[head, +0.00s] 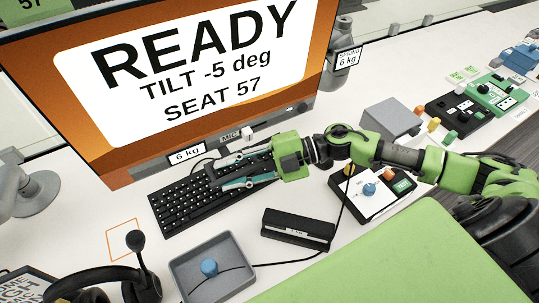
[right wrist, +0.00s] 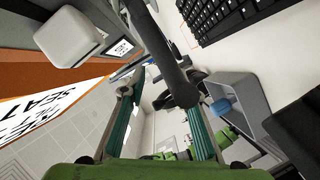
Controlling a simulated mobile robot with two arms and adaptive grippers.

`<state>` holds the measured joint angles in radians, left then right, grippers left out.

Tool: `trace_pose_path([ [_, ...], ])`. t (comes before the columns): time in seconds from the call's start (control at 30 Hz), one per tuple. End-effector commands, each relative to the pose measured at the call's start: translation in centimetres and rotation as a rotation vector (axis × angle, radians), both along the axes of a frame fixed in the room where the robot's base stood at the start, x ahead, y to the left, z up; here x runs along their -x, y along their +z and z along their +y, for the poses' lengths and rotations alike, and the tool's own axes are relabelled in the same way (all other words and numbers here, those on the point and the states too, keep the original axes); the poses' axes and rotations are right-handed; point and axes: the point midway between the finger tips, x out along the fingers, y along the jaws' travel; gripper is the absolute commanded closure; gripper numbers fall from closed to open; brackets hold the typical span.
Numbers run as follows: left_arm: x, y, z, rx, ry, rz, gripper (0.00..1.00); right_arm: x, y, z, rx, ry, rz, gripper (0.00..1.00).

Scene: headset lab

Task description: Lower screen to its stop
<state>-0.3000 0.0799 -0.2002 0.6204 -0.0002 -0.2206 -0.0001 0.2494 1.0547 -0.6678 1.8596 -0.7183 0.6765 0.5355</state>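The screen (head: 190,85) fills the upper left of the head view, with an orange display reading "READY, TILT -5 deg, SEAT 57". My right gripper (head: 215,175) is just below the screen's lower edge, over the keyboard. Its fingers are apart. In the right wrist view, a dark rounded bar (right wrist: 160,45) passes close to the open fingers; I cannot tell whether they touch it. The screen (right wrist: 45,95) shows at the left there. My left gripper is not in view.
The black keyboard (head: 180,205) lies below my gripper. A grey tray (head: 238,278) with a blue knob, a headset (head: 100,283) and a black block (head: 297,228) sit nearer. Control boxes (head: 455,115) stand at the right. Bare white table shows between them.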

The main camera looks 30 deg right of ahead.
Motion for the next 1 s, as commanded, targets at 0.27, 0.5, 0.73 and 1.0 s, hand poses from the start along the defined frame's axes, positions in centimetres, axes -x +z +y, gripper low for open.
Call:
trace_pose_path([
  [0.27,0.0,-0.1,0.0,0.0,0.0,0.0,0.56,0.5,0.3,-1.9,0.002,-0.002,0.0,0.72],
  [0.5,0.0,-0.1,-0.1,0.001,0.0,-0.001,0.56,1.0,0.7,-3.5,0.002,-0.001,0.002,0.72],
  [0.73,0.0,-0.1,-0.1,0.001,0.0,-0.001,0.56,1.5,1.0,-4.9,0.003,-0.001,0.001,0.72],
  [1.0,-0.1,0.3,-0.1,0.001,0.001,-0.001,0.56,2.1,1.5,-6.7,0.003,0.0,0.002,0.72],
])
